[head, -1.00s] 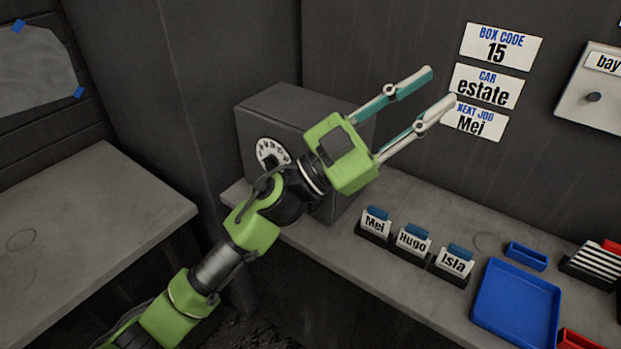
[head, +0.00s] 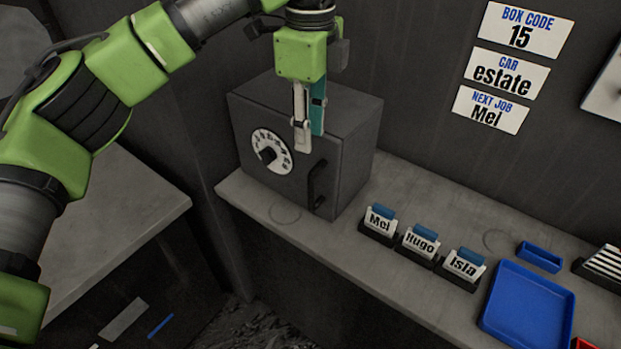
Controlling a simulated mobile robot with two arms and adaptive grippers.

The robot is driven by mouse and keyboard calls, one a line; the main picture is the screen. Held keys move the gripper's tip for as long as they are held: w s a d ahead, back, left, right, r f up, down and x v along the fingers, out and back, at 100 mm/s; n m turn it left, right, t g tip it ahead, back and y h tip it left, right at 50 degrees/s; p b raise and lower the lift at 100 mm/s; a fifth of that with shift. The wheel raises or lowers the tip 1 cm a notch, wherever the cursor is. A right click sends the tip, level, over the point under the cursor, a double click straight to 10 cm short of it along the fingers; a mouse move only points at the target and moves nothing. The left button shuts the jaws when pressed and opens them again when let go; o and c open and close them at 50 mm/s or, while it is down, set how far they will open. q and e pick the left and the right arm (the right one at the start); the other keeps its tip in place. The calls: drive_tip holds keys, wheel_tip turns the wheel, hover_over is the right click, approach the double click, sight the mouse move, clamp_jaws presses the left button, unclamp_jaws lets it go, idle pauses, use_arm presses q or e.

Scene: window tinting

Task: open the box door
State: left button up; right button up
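A dark grey box (head: 352,150) stands on the shelf against the back wall. Its front door looks shut. The door carries a round white dial (head: 270,152) with a dark knob on its left and a black upright handle (head: 317,185) on its right. My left gripper (head: 310,142) points down in front of the upper door, above the handle and right of the dial. Its white and teal fingers are seen nearly side-on, one behind the other, with an offset between them; it looks open and empty. It appears apart from the handle. My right gripper is out of view.
Name card holders for Mei (head: 379,222), Hugo (head: 420,243) and Isla (head: 463,267) stand right of the box on the shelf (head: 345,255). A blue tray (head: 527,308) lies farther right. A wall sign (head: 523,30) reads box code 15. The shelf before the box is clear.

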use_arm(q)
wheel_tip(320, 180, down, 13)
drive_tip(key=p, duration=0.3)
drive_tip(key=shift+d+f, duration=0.1)
drive_tip(key=shift+f, duration=0.1)
clamp_jaws()
